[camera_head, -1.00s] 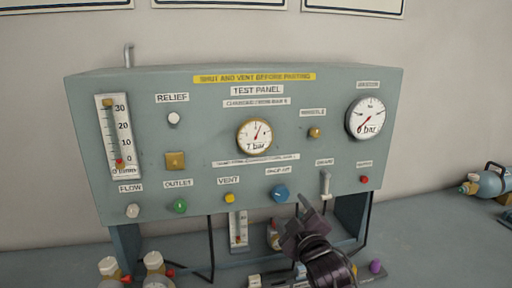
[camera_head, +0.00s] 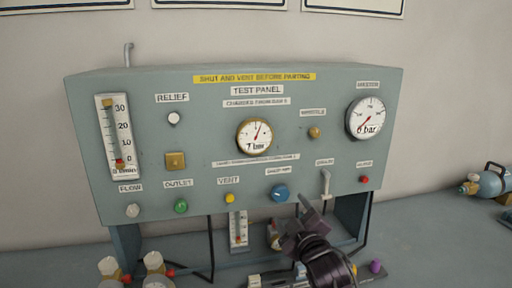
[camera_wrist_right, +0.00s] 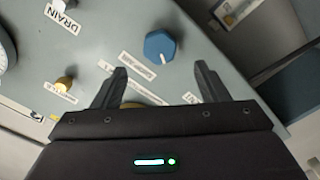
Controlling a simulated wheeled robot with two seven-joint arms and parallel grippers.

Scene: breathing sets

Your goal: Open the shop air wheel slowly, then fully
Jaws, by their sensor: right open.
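The blue shop air wheel (camera_head: 280,193) sits low on the front of the grey-green test panel (camera_head: 215,130), under a small label hard to read. It also shows in the right wrist view (camera_wrist_right: 160,47), with a white mark on its face. My right gripper (camera_head: 312,208) is just below and to the right of the wheel in the head view. In the wrist view its open fingers (camera_wrist_right: 158,80) point toward the panel, with the wheel beyond and between the fingertips. Nothing is between the fingers, and they appear apart from the wheel. My left gripper is not in view.
Small fittings (camera_head: 155,263) stand on the bench below.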

